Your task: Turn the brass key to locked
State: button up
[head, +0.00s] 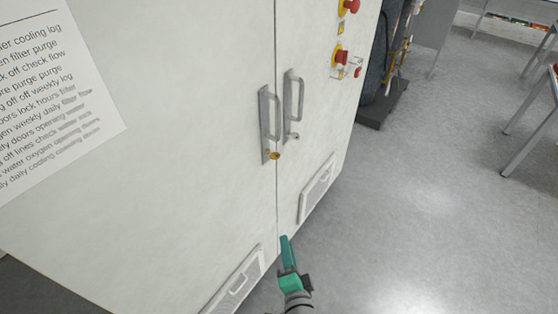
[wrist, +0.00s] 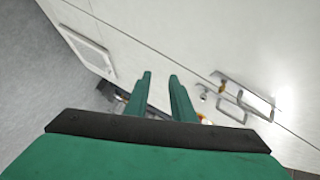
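The brass key (head: 274,155) sits in a lock at the lower end of the left door's handle plate (head: 265,120) on a white cabinet. Its exact turn angle is too small to read. A small brass-coloured piece (wrist: 222,87) beside the handles in the wrist view looks like the key. My gripper (head: 286,240) is below the key in the head view, apart from it, near the bottom of the door seam. In the wrist view my gripper (wrist: 160,76) shows two green fingers with an empty gap between them.
The right door has its own handle (head: 291,100) with a silver lock (head: 295,136) below it. Vent grilles (head: 316,188) sit low on the doors. Red and yellow buttons (head: 340,57) are at the upper right.

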jog(key=w+d+r+y, duration=0.2)
jog(key=w+r+y, duration=0.1)
jog(key=w+r, duration=0.45)
jog(key=n+y, duration=0.1)
jog(key=y, duration=0.3)
send_near(275, 156)
jog(key=x, duration=0.8)
jog(key=shift+w, duration=0.2)
jog(key=shift+f, duration=0.1)
jog(key=shift+c, duration=0.6)
grip_shut()
